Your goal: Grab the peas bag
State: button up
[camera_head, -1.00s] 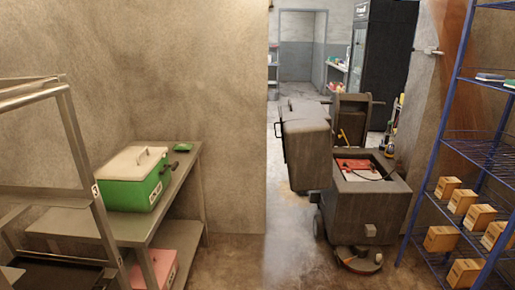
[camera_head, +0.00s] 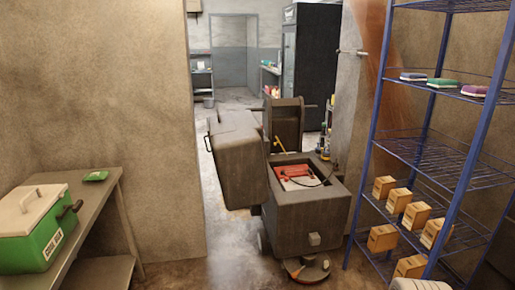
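A small flat green packet (camera_head: 95,176), which looks like the peas bag, lies on the grey table (camera_head: 98,197) at the left in the head view. It is too small to read. It lies just behind and right of a green cooler with a white lid (camera_head: 40,235), apart from it. My gripper is not in view.
Open floor (camera_head: 195,272) lies between table and machine.

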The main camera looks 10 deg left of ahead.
aim_at(97, 175)
jog(key=u, duration=0.4)
jog(key=i, duration=2.3)
jog(key=u, duration=1.25)
jog(key=i, duration=1.05)
jog(key=u, duration=1.65)
jog(key=i, duration=0.55)
jog(key=u, duration=0.45)
